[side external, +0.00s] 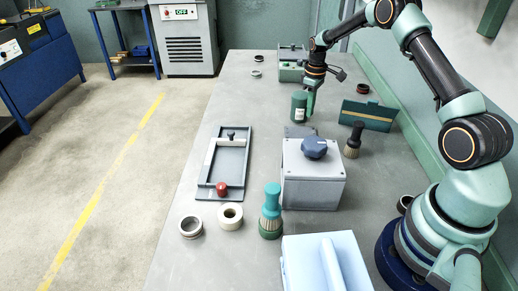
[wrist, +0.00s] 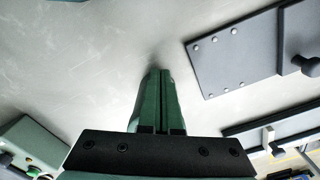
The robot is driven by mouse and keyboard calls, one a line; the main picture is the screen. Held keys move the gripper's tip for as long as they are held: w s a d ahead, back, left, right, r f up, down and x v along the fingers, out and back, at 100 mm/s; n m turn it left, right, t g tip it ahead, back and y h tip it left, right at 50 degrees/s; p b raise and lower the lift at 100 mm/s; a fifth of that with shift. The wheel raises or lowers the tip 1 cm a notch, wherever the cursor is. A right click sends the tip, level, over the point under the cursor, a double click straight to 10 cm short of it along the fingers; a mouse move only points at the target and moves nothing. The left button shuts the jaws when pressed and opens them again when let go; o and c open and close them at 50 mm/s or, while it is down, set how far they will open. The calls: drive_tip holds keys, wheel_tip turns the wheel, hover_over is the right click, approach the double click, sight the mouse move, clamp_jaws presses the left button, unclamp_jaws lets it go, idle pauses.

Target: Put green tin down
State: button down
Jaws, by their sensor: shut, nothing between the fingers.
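The green tin (side external: 299,106), with a pale label, appears upright on the grey workbench (side external: 190,140) in the side external view. My gripper (side external: 311,106) is just to the right of the tin and partly behind it, pointing down. In the wrist view my gripper's green fingers (wrist: 161,76) are shut together with nothing between them. The tin is not clearly visible in the wrist view. Whether the fingers touch its side cannot be told.
A grey box with a blue knob (side external: 314,172) stands nearer the camera. A frame fixture with a red knob (side external: 223,170) is at left. A brush (side external: 354,140) and green panel (side external: 368,116) stand at right. A green box (side external: 292,72) is behind. Bare bench lies left of the tin.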

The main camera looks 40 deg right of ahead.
sight(300, 105)
drive_tip(key=shift+w+a, duration=0.3)
drive_tip(key=shift+w, duration=0.65)
drive_tip(key=shift+w+a, duration=0.25)
drive_tip(key=shift+w, duration=0.7)
